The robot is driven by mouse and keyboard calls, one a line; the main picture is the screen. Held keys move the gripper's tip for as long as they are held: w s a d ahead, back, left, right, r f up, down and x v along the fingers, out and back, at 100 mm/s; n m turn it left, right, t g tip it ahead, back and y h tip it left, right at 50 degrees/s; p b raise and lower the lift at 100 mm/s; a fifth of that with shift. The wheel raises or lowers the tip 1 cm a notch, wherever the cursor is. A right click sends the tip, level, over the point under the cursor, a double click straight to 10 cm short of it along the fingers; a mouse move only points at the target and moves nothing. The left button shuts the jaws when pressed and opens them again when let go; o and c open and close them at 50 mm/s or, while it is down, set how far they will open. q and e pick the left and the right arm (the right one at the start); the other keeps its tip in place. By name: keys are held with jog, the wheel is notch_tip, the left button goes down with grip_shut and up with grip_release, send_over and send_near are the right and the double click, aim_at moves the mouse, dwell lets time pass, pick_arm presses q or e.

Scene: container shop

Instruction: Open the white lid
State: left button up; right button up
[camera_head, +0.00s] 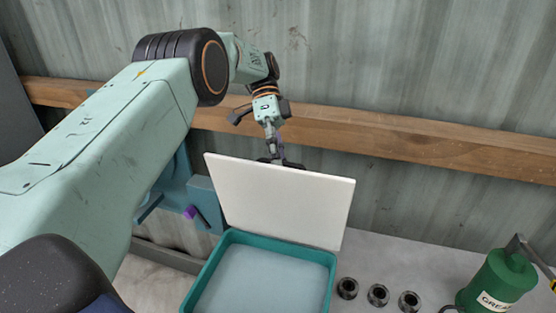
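The white lid (285,200) stands tilted up at the back of a teal box (212,262), leaning slightly backward. The box is open at the top and a pale surface shows inside it. My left arm comes in from the left and reaches over to the far side of the lid. My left gripper (277,158) is behind the lid's top edge. Its fingertips are partly hidden by the lid, so I cannot tell whether they are open or touch it. My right gripper is not in view.
A green grease can (497,280) stands at the right. Three dark round metal parts, including a middle one (378,295), sit between it and the box. A wooden beam (400,133) runs along the wall behind the lid. Grey bench top (400,262) is clear behind the parts.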

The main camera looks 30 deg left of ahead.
pick_arm(q)
jog(key=shift+s+d+r, duration=0.1)
jog(key=shift+s+r, duration=0.15)
jog(key=shift+s, duration=0.1)
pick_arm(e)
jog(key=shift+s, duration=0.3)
pick_arm(q)
jog(key=shift+w+f, duration=0.15)
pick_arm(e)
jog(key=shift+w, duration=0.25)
